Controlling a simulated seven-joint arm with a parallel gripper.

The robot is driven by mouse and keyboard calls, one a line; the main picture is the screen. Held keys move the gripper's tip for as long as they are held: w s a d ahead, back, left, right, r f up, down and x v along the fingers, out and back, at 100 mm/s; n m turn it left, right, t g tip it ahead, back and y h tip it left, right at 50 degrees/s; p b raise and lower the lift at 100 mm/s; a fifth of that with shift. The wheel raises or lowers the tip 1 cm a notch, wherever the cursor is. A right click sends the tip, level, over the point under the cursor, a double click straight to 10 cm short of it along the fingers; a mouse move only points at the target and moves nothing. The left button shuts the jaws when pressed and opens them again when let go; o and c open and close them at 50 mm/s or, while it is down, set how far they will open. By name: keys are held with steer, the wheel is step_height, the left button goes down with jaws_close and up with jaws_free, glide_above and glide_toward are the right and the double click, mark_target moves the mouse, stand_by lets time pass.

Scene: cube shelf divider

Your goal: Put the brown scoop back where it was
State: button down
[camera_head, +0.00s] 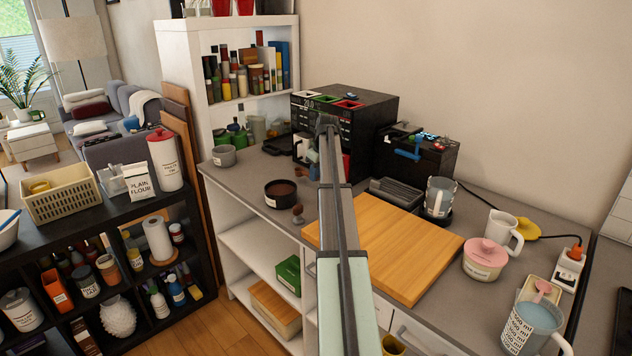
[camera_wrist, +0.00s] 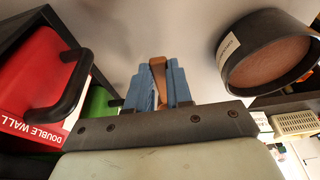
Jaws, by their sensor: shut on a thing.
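In the wrist view my gripper (camera_wrist: 160,72) has blue fingers, shut on a narrow brown piece, the brown scoop (camera_wrist: 158,72). Only part of the scoop shows between the fingers; the rest is hidden. The fingers are over or near the pale grey counter surface; I cannot tell whether the scoop touches it. A dark round bowl (camera_wrist: 268,52) with brown contents is beside the fingers, apart from them. In the head view the same bowl (camera_head: 281,193) stands on the counter, left of my arm.
A red box (camera_wrist: 38,85) with a black handle in front stands close on the gripper's other side. A small brown knob-like thing (camera_head: 297,213) is near the bowl.

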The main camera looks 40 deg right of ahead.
steer(key=shift+f, duration=1.5)
steer(key=shift+f, duration=0.2)
steer(key=c, duration=1)
jaws_free()
steer(key=v, duration=1.2)
steer(key=shift+r, duration=0.2)
